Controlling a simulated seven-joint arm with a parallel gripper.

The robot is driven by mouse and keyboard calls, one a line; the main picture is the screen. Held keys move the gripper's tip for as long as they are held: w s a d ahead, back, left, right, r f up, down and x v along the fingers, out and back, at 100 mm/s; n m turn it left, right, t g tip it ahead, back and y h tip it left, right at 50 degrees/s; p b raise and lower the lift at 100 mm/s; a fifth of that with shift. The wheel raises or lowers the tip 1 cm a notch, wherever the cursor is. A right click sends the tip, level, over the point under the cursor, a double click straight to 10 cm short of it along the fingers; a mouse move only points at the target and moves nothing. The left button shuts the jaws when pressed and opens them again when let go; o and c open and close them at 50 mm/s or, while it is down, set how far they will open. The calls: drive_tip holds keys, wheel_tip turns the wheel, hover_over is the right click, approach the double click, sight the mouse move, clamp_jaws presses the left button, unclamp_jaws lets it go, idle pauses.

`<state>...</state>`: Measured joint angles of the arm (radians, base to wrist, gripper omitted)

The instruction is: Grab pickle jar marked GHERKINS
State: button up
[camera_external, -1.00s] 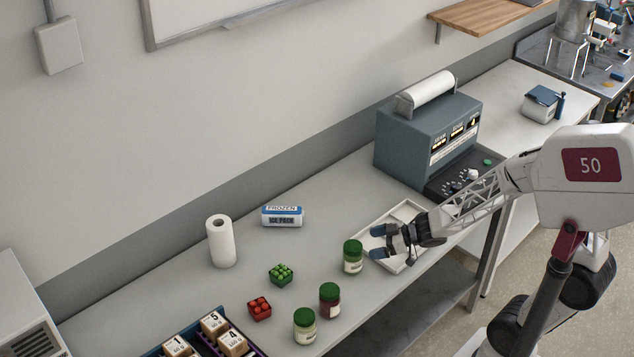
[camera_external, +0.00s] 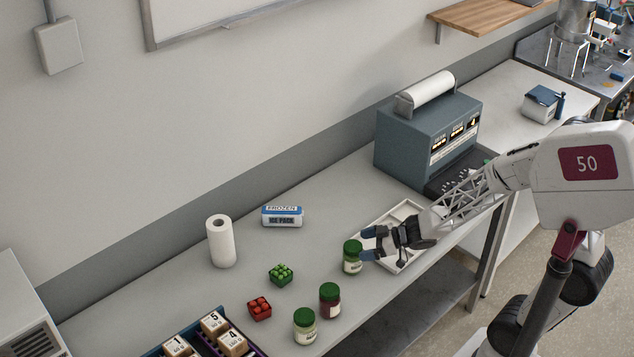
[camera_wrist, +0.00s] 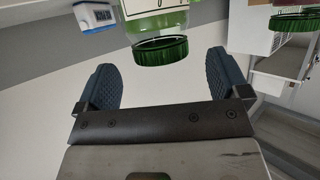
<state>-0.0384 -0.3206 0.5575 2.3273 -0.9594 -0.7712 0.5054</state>
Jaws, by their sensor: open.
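Three jars with green lids stand on the bench. The nearest to my gripper is a pale-labelled jar with greenish contents (camera_external: 352,262). A similar pale jar (camera_external: 304,331) and a dark red jar (camera_external: 329,302) stand further front. No label is readable, so I cannot tell which says GHERKINS. My gripper (camera_external: 368,244) is open and empty, just right of the nearest jar. In the wrist view, which looks upside down, a green-lidded jar (camera_wrist: 158,40) is centred just beyond my open fingers (camera_wrist: 160,84). Only part of its label shows. Another green lid (camera_wrist: 295,20) is at the right.
A white tray (camera_external: 414,254) lies under my wrist. A green basket (camera_external: 281,274), a red one (camera_external: 259,308), a paper roll (camera_external: 221,242) and an ice pack (camera_external: 283,216) stand left of the jars. A grey-blue machine (camera_external: 415,155) is behind.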

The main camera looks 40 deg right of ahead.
sight(347, 245)
drive_tip(key=shift+x, duration=2.35)
drive_tip(key=shift+r, duration=0.1)
drive_tip(key=c, duration=1.4)
drive_tip(key=shift+r, duration=0.15)
drive_tip(key=shift+r, duration=0.55)
drive_tip(key=shift+s+r, duration=0.2)
drive_tip(key=shift+r, duration=0.35)
drive_tip(key=shift+s+r, duration=0.15)
drive_tip(key=shift+r, duration=0.45)
drive_tip(key=s+d, duration=0.1)
drive_tip(key=s, duration=0.4)
drive_tip(key=s+d+r, duration=0.1)
drive_tip(key=s, duration=0.4)
drive_tip(key=s+d, duration=0.2)
drive_tip(key=s, duration=0.2)
drive_tip(key=shift+s+r, duration=0.2)
drive_tip(key=shift+s, duration=0.2)
